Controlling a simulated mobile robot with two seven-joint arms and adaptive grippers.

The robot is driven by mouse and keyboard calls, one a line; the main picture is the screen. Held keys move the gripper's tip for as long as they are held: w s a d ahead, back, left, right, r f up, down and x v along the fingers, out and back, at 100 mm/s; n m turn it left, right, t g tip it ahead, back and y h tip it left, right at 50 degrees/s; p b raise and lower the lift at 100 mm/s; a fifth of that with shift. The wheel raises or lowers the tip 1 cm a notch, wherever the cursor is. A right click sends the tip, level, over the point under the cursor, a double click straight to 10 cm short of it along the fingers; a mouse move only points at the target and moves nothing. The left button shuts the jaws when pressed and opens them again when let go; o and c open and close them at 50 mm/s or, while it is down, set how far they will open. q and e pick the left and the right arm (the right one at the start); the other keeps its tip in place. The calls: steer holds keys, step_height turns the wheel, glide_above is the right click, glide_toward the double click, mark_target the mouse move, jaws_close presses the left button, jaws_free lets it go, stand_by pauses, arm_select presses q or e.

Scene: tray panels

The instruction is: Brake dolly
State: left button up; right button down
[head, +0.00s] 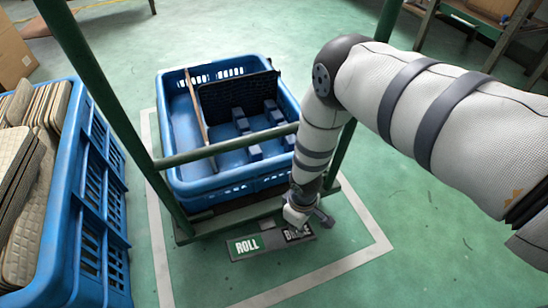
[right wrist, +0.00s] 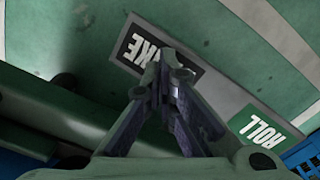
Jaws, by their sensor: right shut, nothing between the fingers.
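The green-framed dolly (head: 225,225) stands on the floor with a blue crate (head: 235,183) on it. At its near edge is a grey pedal plate (head: 270,241) with a green ROLL label (head: 247,245) and a black BRAKE label (head: 297,234). My right gripper (head: 303,222) is at the BRAKE end and partly covers that label. In the right wrist view the closed, empty fingertips (right wrist: 172,65) overlap the BRAKE label (right wrist: 150,50), with the ROLL label (right wrist: 258,129) to the right. I cannot tell whether they touch the plate. My left gripper is out of view.
The crate holds a dark panel (head: 240,98) and a thin brown board (head: 196,105). Another blue crate (head: 95,190) with stacked quilted tan panels (head: 28,180) stands at left. White floor lines (head: 375,230) border the dolly. Green floor to the right is clear.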

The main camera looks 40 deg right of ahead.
step_height(320, 180, up, 7)
steer(key=p, duration=0.4)
steer(key=shift+f, duration=0.1)
